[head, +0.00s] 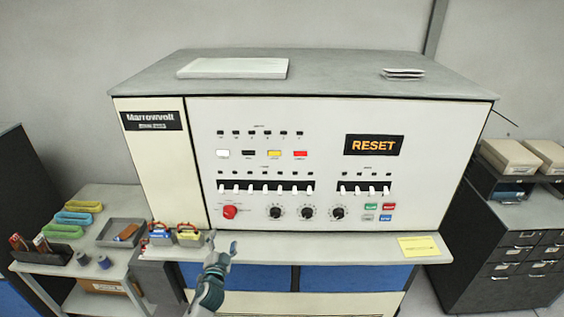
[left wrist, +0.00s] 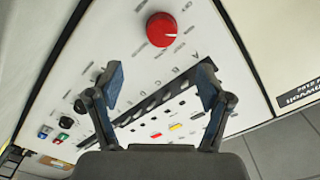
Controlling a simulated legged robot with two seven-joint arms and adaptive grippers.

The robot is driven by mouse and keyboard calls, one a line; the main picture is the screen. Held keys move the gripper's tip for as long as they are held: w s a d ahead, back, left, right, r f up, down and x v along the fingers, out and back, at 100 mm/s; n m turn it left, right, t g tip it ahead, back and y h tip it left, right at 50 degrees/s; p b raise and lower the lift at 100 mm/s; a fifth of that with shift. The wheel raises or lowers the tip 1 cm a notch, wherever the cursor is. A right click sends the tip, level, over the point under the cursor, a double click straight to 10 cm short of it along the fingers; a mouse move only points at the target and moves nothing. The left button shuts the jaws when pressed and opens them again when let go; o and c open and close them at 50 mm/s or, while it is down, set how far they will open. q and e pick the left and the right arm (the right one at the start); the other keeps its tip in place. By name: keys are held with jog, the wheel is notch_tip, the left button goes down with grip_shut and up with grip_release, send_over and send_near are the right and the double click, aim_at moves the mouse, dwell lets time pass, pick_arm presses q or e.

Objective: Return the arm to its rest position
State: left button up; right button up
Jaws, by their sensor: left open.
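My left gripper (head: 222,243) is open and empty in the head view, low in front of the machine's shelf, just below the red knob (head: 230,212). In the left wrist view its two fingers (left wrist: 158,90) stand wide apart with nothing between them. The red knob (left wrist: 162,29) shows beyond the fingertips, apart from them. The white control panel (head: 330,220) has rows of switches, black dials and a lit RESET sign (head: 374,145). My right gripper is in neither view.
A shelf (head: 330,250) with a yellow note (head: 419,246) runs along the machine's front. A side table (head: 95,250) at left holds colored trays, a grey tray and small items. Dark drawer cabinets (head: 515,250) stand at right. The floor between shelf and cabinets is clear.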

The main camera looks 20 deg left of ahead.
pick_arm(q)
jog(key=s+d+f+n+g+h, duration=0.1)
jog(key=s+d+f+n+g, duration=0.15)
jog(key=s+f, duration=0.5)
jog(key=s+d+f+n+g, duration=0.1)
jog(key=s+d+f+g, duration=0.3)
jog(key=s+f, duration=0.35)
jog(key=s+d+f+g+h, duration=0.25)
jog(key=s+d+g, duration=0.2)
jog(key=s, duration=0.65)
jog(key=s+d+f+g+h, duration=0.1)
jog(key=s+d+f+g, duration=0.3)
jog(key=s, duration=0.7)
jog(key=s+f+b, duration=0.1)
jog(key=s+f, duration=0.1)
jog(key=f, duration=1.3)
jog(key=s+f+b, duration=0.2)
jog(key=f, duration=1.3)
jog(key=s+a+f+g+b, duration=0.1)
jog(key=s+a+f, duration=0.1)
jog(key=s+f, duration=1.3)
jog(key=shift+s+f+g+b, duration=0.3)
jog(key=shift+s+f+b, duration=0.1)
jog(key=shift+s, duration=0.25)
jog(key=shift+a+y, duration=0.1)
jog(key=shift+y, duration=0.15)
